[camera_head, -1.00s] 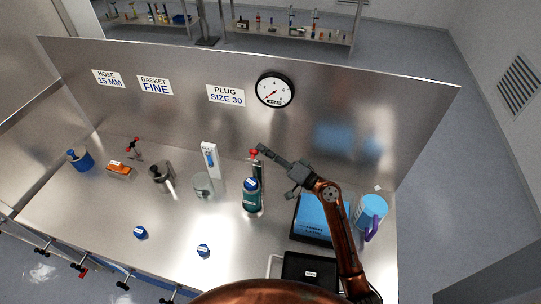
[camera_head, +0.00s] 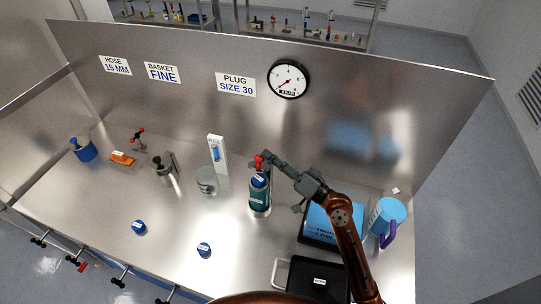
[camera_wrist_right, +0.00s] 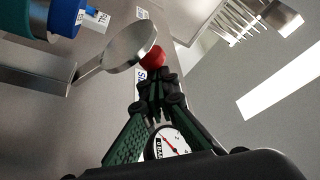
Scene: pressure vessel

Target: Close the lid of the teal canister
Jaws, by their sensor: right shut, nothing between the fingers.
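The teal canister (camera_head: 260,202) stands upright on the steel bench, with a blue top piece. A red knob (camera_head: 259,161) shows just above and behind it. In the right wrist view the red knob (camera_wrist_right: 153,58) sits beside a round metal disc (camera_wrist_right: 130,46), which looks like the raised lid; its exact angle is unclear. The canister's blue and teal side (camera_wrist_right: 60,18) shows at upper left. My right gripper (camera_head: 267,157) is shut and empty, its fingertips (camera_wrist_right: 157,80) at the red knob, apparently touching or very close. My left gripper is out of view.
A glass beaker (camera_head: 207,181) and white holder (camera_head: 217,153) stand left. The steel back panel (camera_head: 200,110) rises behind.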

